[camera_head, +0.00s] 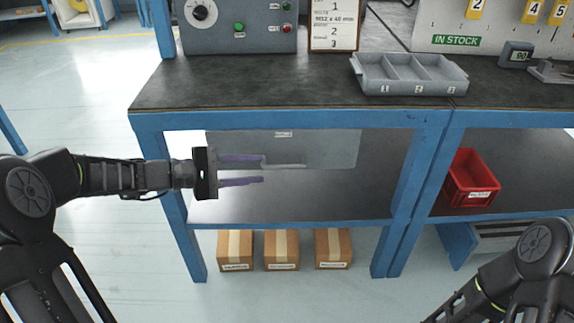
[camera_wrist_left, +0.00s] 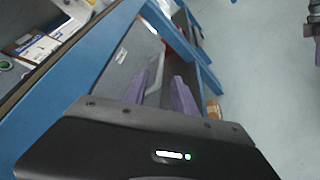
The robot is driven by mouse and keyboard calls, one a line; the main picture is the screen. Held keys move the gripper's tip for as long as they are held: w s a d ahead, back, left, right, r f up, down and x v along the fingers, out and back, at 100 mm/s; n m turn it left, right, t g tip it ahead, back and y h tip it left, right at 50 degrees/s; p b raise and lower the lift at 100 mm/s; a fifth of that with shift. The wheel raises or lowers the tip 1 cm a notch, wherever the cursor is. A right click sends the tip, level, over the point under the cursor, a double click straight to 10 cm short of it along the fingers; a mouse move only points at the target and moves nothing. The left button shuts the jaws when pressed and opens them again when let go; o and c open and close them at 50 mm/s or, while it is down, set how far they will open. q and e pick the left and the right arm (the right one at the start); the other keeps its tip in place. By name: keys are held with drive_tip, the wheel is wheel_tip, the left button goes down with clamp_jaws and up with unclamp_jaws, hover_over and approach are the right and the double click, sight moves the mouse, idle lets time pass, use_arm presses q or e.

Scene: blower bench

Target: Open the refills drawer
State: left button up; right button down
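The refills drawer (camera_head: 335,148) is a grey front panel under the left part of the bench top. It carries a small label (camera_head: 283,134), too small to read, and a pale bar handle (camera_head: 288,166). The drawer looks shut. My left gripper (camera_head: 264,170) comes from the left, with its two purple fingers spread apart at the handle's left end. In the left wrist view, the handle (camera_wrist_left: 156,72) shows between and beyond the open fingers (camera_wrist_left: 160,77); contact cannot be told. My right arm shows at the lower right, its gripper out of the picture.
The blue bench frame (camera_head: 290,120) has a leg (camera_head: 180,230) below my left gripper. A grey three-part tray (camera_head: 410,92) and a control box (camera_head: 240,25) stand on top. A red bin (camera_head: 470,180) sits on the right lower shelf. Cardboard boxes (camera_head: 282,250) stand underneath.

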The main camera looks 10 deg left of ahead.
sight(278, 168)
use_arm(q)
drive_tip(key=shift+d, duration=0.1)
drive_tip(key=b+x, duration=0.2)
drive_tip(key=x, duration=0.5)
drive_tip(key=shift+f, duration=0.1)
drive_tip(key=shift+w+d, duration=0.25)
drive_tip(key=shift+c, duration=0.5)
clamp_jaws()
idle(0.6)
